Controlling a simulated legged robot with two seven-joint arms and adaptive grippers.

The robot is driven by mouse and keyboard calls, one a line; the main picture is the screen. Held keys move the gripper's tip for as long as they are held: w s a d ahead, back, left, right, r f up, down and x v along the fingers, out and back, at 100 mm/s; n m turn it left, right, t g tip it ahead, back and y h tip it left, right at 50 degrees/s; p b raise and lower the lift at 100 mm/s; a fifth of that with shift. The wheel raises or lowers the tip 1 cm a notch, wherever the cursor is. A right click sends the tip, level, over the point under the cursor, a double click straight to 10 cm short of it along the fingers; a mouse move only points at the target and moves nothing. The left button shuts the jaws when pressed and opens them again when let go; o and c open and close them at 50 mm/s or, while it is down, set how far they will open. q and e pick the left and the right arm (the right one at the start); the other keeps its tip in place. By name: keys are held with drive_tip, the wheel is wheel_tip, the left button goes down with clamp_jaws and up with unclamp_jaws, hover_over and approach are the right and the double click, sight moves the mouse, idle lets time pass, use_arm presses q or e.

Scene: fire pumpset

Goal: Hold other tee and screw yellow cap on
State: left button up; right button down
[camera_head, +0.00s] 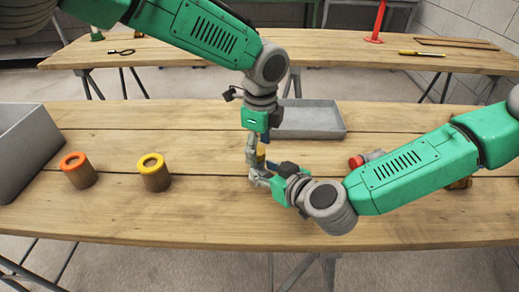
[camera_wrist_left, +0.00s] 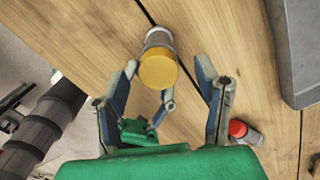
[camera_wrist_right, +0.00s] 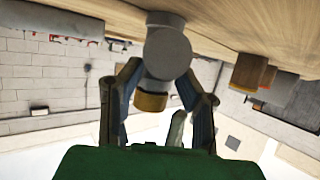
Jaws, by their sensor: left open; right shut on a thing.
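A grey metal tee (camera_wrist_right: 167,50) is held in my right gripper (camera_wrist_right: 162,85), which is shut on it just above the near table. A yellow cap (camera_wrist_left: 158,70) sits at the tee's end; it also shows in the right wrist view (camera_wrist_right: 151,100) and the head view (camera_head: 261,152). How far it is threaded on cannot be told. My left gripper (camera_wrist_left: 165,85) is open, with its fingers spread to either side of the cap. In the head view both grippers meet at the middle of the table, and they hide most of the tee.
A red-capped grey tee (camera_head: 358,161) lies partly behind my right arm. An orange-topped cylinder (camera_head: 77,170) and a yellow-topped cylinder (camera_head: 154,174) stand at left, beside a grey bin (camera_head: 28,150). A grey tray (camera_head: 310,120) lies behind my grippers. The table's front left is clear.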

drive_tip(key=shift+s+f, duration=0.25)
drive_tip(key=shift+f, duration=0.15)
use_arm(q)
wheel_tip(320, 180, up, 11)
drive_tip(key=shift+s+d+f, duration=0.15)
drive_tip(key=shift+s+d, duration=0.05)
drive_tip(key=shift+d, duration=0.1)
use_arm(e)
drive_tip(key=c, duration=1)
unclamp_jaws()
drive_tip(key=shift+c, duration=0.2)
use_arm(q)
drive_tip(key=shift+w+f, duration=0.1)
drive_tip(key=shift+w, duration=0.05)
use_arm(e)
drive_tip(key=shift+w, duration=0.25)
drive_tip(key=shift+r, duration=0.15)
drive_tip(key=shift+s+r, duration=0.1)
